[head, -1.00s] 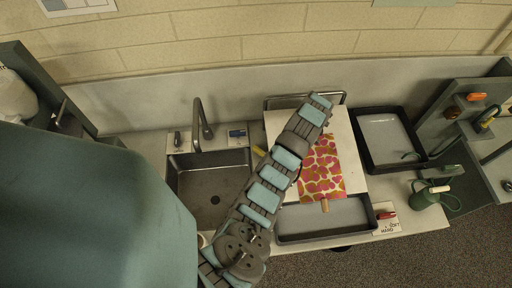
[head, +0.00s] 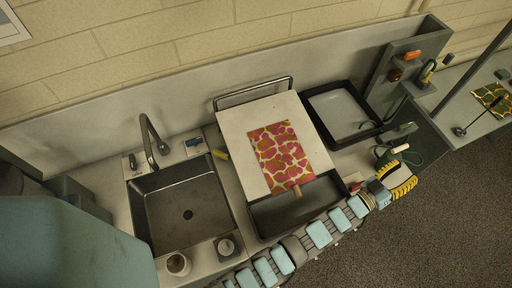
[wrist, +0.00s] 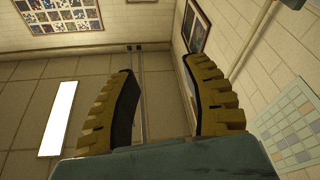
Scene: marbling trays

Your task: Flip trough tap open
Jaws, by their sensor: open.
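A dark grey gooseneck tap (head: 149,139) stands behind the sink trough (head: 140,215) at the left in the head view. A small dark fitting (head: 132,161), perhaps the tap's lever, stands just left of its base. No water stream shows. My gripper (head: 403,177) is far to the right of the tap, near the right front of the bench. In the wrist view my gripper (wrist: 165,98) has its two yellow ridged fingers spread wide with nothing between them. The tap is not in the wrist view.
A white board (head: 232,127) with a pink-patterned sheet (head: 278,150) lies over a dark tray (head: 262,222). Another tray (head: 368,131) is at the right. A cup (head: 178,264) stands by the sink's front edge.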

